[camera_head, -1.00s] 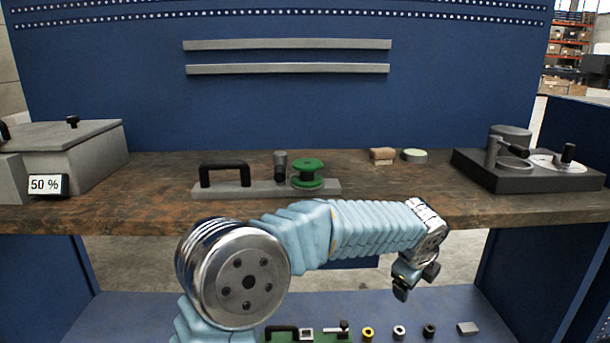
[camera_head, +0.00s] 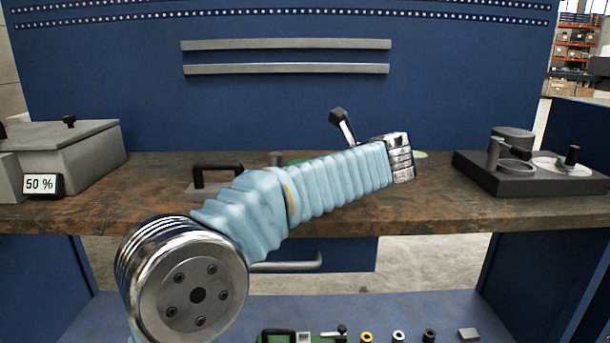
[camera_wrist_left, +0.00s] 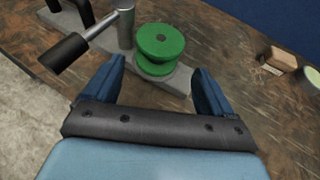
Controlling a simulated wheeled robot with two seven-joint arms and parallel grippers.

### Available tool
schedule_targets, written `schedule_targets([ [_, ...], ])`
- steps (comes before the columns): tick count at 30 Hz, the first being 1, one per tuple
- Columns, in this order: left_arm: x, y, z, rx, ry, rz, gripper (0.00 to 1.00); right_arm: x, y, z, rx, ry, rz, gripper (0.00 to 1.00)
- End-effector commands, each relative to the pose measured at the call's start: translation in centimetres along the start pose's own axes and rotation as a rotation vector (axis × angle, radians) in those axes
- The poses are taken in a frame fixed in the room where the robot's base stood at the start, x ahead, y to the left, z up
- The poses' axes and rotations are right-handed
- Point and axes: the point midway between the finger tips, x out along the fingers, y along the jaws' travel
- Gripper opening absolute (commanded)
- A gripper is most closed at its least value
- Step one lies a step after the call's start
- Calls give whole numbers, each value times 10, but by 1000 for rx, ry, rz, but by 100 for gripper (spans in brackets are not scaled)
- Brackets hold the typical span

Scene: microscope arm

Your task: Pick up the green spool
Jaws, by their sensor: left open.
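The green spool (camera_wrist_left: 160,44) stands upright on a grey metal bar (camera_wrist_left: 181,79) in the left wrist view. In the head view my left arm hides nearly all of the spool; only a sliver of green (camera_head: 297,161) shows above the sleeve. My left gripper (camera_wrist_left: 158,70) is open and empty. Its two blue fingers point toward the spool, one to each side of the near edge in the picture. I cannot tell how high the fingertips are above the bar. My right gripper is not in view.
A grey post (camera_wrist_left: 125,28) with a black-gripped lever stands close left of the spool. A black handle (camera_head: 217,168) rises from the bar. A brown block (camera_wrist_left: 278,60) and a pale green disc (camera_wrist_left: 313,80) lie to the right. The blue back panel (camera_head: 250,110) bounds the bench.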

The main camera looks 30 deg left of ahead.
Motion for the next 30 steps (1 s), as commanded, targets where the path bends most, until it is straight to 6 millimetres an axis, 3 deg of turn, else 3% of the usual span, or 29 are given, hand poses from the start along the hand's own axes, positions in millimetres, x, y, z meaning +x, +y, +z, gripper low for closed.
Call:
schedule_targets([
  [16, 71, 2, -5, -1, 2, 1, 85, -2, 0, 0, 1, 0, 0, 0],
  [25, 78, 1, -5, -1, 2, -3, 85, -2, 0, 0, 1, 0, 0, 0],
  [30, 78, 1, -5, -1, 2, -3, 60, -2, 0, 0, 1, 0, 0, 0],
])
